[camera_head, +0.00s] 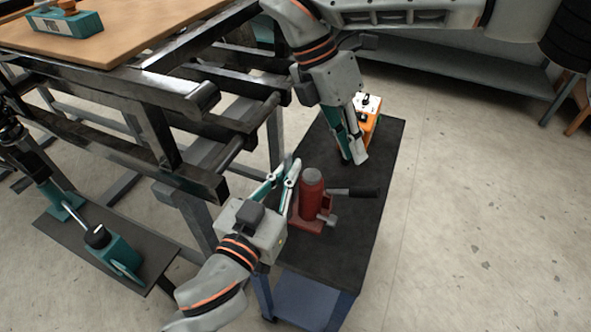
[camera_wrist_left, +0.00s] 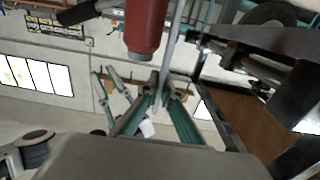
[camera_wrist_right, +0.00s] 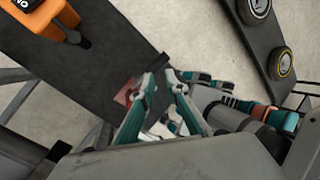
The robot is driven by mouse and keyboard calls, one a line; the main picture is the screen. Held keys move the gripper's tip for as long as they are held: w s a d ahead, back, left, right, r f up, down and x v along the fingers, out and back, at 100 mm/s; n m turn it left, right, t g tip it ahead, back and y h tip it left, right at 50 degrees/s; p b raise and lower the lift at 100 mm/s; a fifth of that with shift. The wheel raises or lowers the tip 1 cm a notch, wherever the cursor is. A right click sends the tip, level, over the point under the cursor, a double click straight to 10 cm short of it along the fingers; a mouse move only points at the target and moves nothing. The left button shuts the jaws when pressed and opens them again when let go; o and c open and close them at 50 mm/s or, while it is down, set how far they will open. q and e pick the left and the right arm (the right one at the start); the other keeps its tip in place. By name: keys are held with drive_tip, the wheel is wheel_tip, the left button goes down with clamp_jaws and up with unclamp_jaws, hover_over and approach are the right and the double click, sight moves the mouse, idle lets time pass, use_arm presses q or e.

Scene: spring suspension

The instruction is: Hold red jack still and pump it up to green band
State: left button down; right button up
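The red jack (camera_head: 312,200) stands upright on a dark-topped cart. Its dark lever handle (camera_head: 352,192) sticks out to the right. The left wrist view shows its red body (camera_wrist_left: 146,28) and the handle (camera_wrist_left: 76,12); the right wrist view shows only a bit of red (camera_wrist_right: 124,94) behind a finger. My left gripper (camera_head: 289,168) is open and empty, left of the jack body, with its fingertips close to it; contact cannot be told. My right gripper (camera_head: 354,162) is open and empty, pointing down above the cart behind the handle. I cannot make out a green band.
An orange object (camera_head: 374,106) stands on the cart (camera_head: 345,262) behind my right gripper. A dark metal frame (camera_head: 130,110) stands close on the left. A low dark board (camera_head: 62,234) with teal parts lies at lower left. Floor (camera_head: 480,210) on the right is clear.

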clamp_jaws()
drive_tip(key=m+t+y, duration=0.2)
drive_tip(key=m+y, duration=0.3)
drive_tip(key=m, duration=0.2)
hover_over(373, 188)
drive_tip(key=shift+a+f, duration=0.1)
drive_tip(key=shift+f, duration=0.3)
drive_tip(key=shift+s+d+r+m+t+y, duration=0.1)
drive_tip(key=shift+d+r+m+t+y, duration=0.25)
drive_tip(key=shift+d+m, duration=0.3)
drive_tip(key=shift+a+f, duration=0.1)
drive_tip(key=shift+a+f, duration=0.2)
drive_tip(key=shift+f, duration=1.55)
drive_tip(key=shift+a+f, duration=0.15)
drive_tip(key=shift+f, duration=1.6)
